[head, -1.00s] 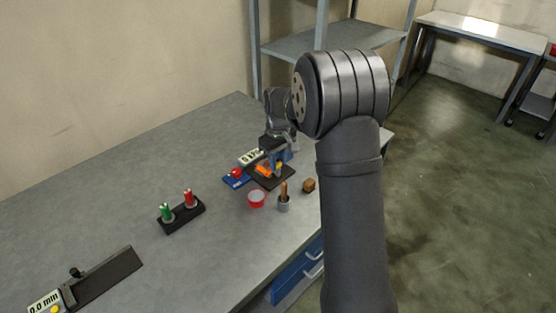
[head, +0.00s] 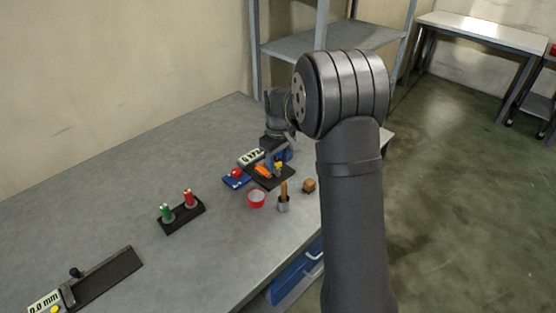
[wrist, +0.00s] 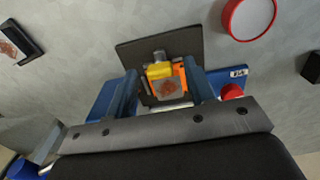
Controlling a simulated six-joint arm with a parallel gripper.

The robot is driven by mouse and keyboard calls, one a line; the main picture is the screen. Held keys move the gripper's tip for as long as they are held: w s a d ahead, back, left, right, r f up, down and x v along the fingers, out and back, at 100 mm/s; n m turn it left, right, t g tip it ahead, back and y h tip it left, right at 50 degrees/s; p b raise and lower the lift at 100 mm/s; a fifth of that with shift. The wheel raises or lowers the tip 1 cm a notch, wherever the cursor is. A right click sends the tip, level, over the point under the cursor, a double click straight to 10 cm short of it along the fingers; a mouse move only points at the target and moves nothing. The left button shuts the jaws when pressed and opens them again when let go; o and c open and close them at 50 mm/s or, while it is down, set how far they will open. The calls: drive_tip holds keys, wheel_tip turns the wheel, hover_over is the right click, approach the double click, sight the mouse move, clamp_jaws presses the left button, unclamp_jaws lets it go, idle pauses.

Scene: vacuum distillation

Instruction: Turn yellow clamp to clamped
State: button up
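The yellow clamp (head: 279,166) sits beside an orange piece (head: 263,171) on a dark plate (head: 266,182) near the table's right edge. The yellow clamp (wrist: 159,70) also shows in the wrist view, with part of the orange piece beside it and a brownish square face just below it. My gripper (wrist: 163,82) is open. Its two blue fingers stand apart, one to each side of the clamp in that view, with gaps between. In the head view my gripper (head: 276,160) is just behind the clamp, partly hidden by my arm. I cannot tell whether a finger touches it.
A blue base with a red knob (head: 236,173) and a display box (head: 250,157) stand left of the plate. A red-rimmed dish (head: 256,199), a holder with a brown handle (head: 283,203) and a brown block (head: 309,186) are in front. A red-and-green stand (head: 181,216) is farther left.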

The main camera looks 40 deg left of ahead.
sight(278, 163)
wheel_tip(278, 163, up, 18)
drive_tip(key=shift+f, duration=0.25)
idle(0.3)
drive_tip(key=shift+f, duration=0.15)
idle(0.4)
wheel_tip(278, 163, down, 17)
drive_tip(key=shift+f, duration=0.1)
idle(0.5)
